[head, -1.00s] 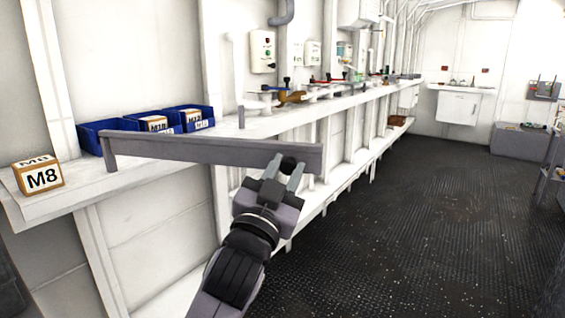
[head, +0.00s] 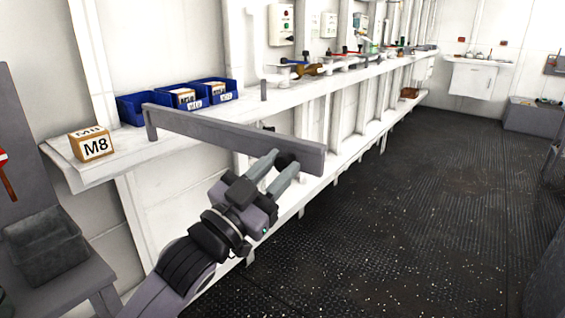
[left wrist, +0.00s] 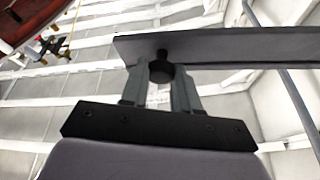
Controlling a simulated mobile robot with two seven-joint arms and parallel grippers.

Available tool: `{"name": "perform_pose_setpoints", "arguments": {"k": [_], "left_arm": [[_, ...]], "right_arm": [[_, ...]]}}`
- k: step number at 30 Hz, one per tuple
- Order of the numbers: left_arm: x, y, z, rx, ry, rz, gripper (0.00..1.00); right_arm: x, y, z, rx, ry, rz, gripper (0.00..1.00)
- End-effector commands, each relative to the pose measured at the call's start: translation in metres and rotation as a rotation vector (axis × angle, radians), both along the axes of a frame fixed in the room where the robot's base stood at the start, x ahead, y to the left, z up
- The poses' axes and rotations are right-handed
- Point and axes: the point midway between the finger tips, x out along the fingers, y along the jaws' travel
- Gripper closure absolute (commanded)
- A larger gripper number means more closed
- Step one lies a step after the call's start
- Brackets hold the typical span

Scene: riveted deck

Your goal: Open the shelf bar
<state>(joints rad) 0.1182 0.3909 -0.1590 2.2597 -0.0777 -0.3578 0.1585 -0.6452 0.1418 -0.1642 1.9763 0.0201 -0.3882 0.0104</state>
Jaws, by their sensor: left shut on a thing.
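The shelf bar (head: 225,132) is a long grey bar with a dark round knob (head: 285,159) near its right end. Its left end is by the shelf's front edge, and its right end stands out from the shelf over the aisle. My left gripper (head: 276,167) is shut on the knob. In the left wrist view the bar (left wrist: 225,47) crosses above the fingers, and the knob (left wrist: 161,70) sits between the fingertips of the gripper (left wrist: 160,85). My right gripper is not in view.
The white shelf (head: 180,143) holds an M8 box (head: 91,144) and blue bins (head: 131,109) with boxes. A short grey post (head: 263,91) stands on it. A grey bin (head: 45,245) sits on a bench at lower left. The dark floor (head: 420,200) at right is clear.

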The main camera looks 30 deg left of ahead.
Motion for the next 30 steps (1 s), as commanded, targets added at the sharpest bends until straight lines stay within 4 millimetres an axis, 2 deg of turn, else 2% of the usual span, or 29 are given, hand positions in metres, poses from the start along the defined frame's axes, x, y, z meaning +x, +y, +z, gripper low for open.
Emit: {"name": "perform_pose_setpoints", "arguments": {"k": [14,15,17,18,30], "left_arm": [[-0.0026,0.0009,0.0012,0.000,-0.004,-0.010,1.00],[-0.0024,0.0009,0.0011,0.000,-0.004,-0.010,0.67],[-0.0024,0.0009,0.0010,0.001,-0.004,-0.010,0.47],[-0.0024,0.0010,0.0010,0.001,-0.003,-0.010,0.44],[-0.0080,0.0026,-0.0037,0.000,0.001,-0.009,0.44]], "right_arm": [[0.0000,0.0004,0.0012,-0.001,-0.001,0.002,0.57],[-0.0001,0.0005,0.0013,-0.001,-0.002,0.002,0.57],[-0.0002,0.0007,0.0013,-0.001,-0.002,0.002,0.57],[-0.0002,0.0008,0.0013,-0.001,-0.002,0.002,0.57],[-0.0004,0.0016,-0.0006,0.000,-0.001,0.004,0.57]]}}
